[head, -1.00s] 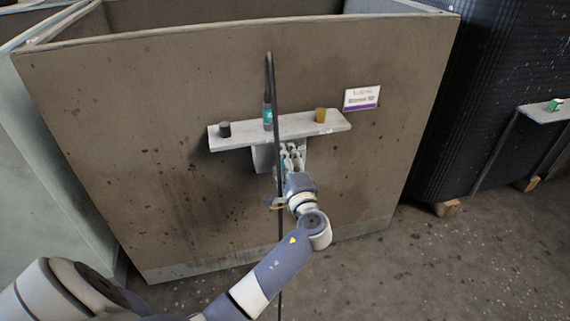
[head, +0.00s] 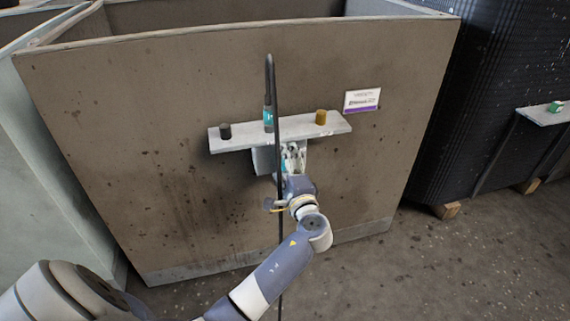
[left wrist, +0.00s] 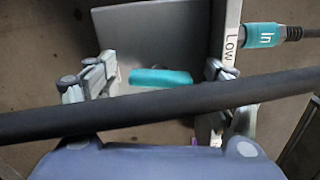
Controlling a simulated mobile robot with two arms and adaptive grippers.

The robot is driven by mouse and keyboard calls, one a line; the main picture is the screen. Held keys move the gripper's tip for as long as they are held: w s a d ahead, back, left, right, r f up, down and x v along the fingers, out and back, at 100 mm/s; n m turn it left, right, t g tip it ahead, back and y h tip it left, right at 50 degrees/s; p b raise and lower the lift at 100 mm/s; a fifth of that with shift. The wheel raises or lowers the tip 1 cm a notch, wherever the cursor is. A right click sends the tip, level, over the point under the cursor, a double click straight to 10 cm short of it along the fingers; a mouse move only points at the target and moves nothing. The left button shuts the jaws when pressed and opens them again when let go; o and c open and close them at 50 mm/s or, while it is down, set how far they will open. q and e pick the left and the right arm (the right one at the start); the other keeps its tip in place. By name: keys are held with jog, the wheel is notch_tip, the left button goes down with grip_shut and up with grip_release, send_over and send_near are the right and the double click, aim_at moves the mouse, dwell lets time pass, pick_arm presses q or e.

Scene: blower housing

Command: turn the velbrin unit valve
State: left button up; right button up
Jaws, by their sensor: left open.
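A grey wall unit with a shelf (head: 222,142) is fixed to the brown panel. A teal valve handle (left wrist: 160,77) shows in the left wrist view in front of a grey plate (left wrist: 160,30). My left gripper (head: 291,158) is just below the shelf, in front of the unit's grey box (head: 263,160). It is open, and in the left wrist view its fingers (left wrist: 155,82) stand on either side of the teal handle, with gaps visible. I cannot tell how deep the handle sits between them. My right gripper is not in view.
A black hose (head: 277,90) hangs down in front of the unit and crosses close before my left gripper, also in the left wrist view (left wrist: 165,107). A dark knob (head: 225,131) and a yellow-brown knob (head: 320,117) stand on the shelf. A sign (head: 362,100) is right of them.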

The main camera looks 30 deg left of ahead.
pick_arm(q)
jog(key=v, duration=0.8)
dwell(0.4)
